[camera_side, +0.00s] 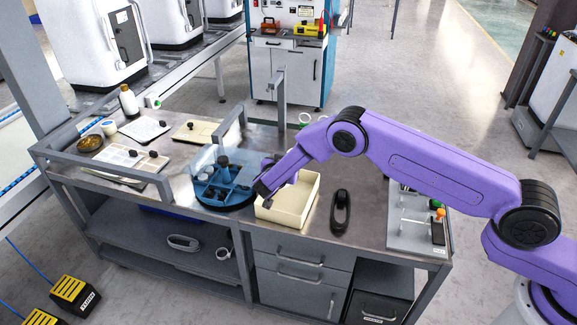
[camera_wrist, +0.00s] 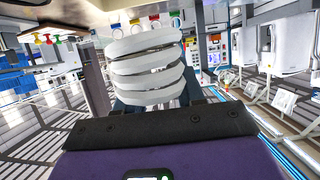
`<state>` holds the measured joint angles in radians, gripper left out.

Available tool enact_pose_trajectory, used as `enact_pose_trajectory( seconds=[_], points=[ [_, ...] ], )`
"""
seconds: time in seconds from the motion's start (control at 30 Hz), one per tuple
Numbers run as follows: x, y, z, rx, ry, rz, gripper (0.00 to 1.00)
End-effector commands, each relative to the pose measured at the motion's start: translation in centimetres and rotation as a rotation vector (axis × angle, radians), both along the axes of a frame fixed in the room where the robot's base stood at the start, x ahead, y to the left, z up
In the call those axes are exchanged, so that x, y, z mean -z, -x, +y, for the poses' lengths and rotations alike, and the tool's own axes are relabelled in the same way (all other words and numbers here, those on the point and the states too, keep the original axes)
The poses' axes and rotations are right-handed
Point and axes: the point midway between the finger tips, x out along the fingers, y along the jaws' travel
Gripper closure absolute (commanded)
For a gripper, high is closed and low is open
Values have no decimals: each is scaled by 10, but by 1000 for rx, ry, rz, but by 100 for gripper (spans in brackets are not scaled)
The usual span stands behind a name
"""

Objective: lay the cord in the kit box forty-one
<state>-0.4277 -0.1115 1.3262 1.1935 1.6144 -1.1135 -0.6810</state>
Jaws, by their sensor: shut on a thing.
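A white coiled cord (camera_wrist: 147,68) fills the middle of the wrist view, its loops stacked in front of my dark fingers. My gripper (camera_side: 265,188) is shut on it. In the side view my gripper is at the left edge of an open cream box (camera_side: 304,208), between it and a round blue tray; the cord cannot be made out there. I see no readable number on the cream box, so I cannot tell whether it is kit box forty-one. Whether my gripper is above or beside its wall is unclear.
The round blue compartment tray (camera_side: 225,198) holds dark and grey pieces under a clear cover. A grey panel (camera_side: 408,222) with knobs is at the right end. Grey upright frames (camera_side: 280,95) rise at the back. White coils (camera_side: 184,242) lie on the lower shelf.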

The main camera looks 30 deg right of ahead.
Motion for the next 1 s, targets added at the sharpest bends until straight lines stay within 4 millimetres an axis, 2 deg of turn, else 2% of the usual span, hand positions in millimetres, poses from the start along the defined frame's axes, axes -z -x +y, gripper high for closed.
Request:
enact_pose_trajectory(
  seconds=[1.0],
  points=[
    [85,1,0,0,1,-1,100]
  ],
)
